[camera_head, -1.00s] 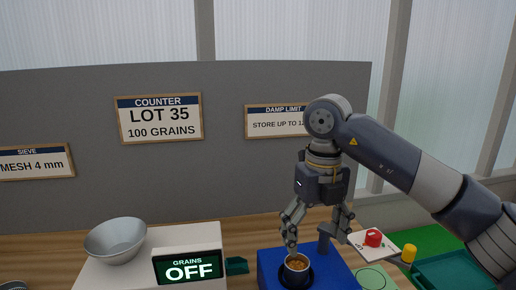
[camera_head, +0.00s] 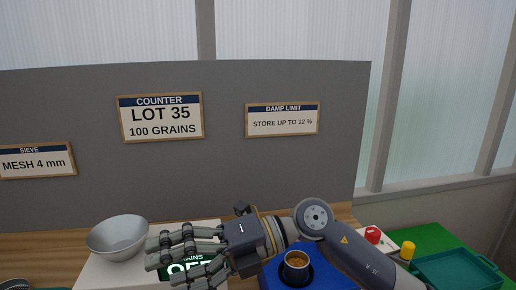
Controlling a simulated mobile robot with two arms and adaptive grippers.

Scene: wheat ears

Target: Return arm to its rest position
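My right arm comes in from the right, low in the head view. A small dark cup of grain (camera_head: 296,266) stands upright on the blue device (camera_head: 325,274), behind my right arm and apart from the gripper. My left gripper is not in view.
A grey metal bowl (camera_head: 118,238) sits on the counter, left of the gripper. Red (camera_head: 373,235) and yellow (camera_head: 408,250) knobs and a green tray (camera_head: 455,272) are at the right. A grey panel with signs stands behind.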

